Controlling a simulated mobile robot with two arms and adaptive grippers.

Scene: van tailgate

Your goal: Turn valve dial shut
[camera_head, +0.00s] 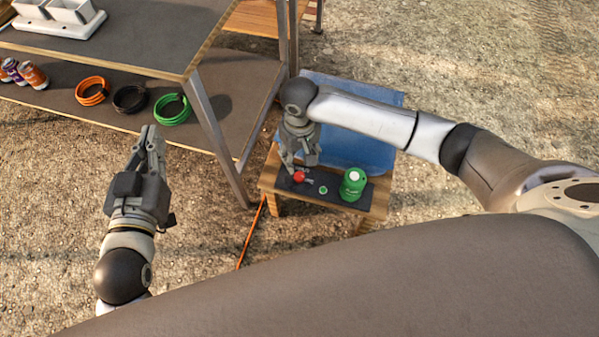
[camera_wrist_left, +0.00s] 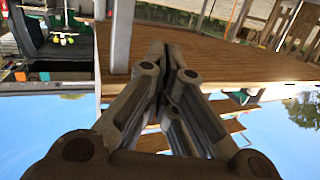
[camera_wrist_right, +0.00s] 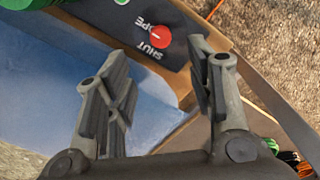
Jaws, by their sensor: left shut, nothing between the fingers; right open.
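The red valve dial (camera_head: 300,177) sits on a dark panel (camera_head: 336,195) on a small wooden table. In the right wrist view the dial (camera_wrist_right: 159,37) shows between and beyond my fingertips, with white lettering beside it, "SHUT" and a partly seen "OPE". A faint pale mark crosses the dial; I cannot tell clearly which word it points at. My right gripper (camera_head: 300,160) is open, pointing down just above the dial, its fingers apart and not visibly touching it. My left gripper (camera_head: 151,132) is shut and empty, far left of the table.
A green canister (camera_head: 353,185) and a small green knob (camera_head: 323,190) are right of the dial. A blue sheet (camera_head: 368,143) lies behind. A shelf unit (camera_head: 130,50) with orange, black and green coils stands at left. An orange hose (camera_head: 251,232) runs down to the ground.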

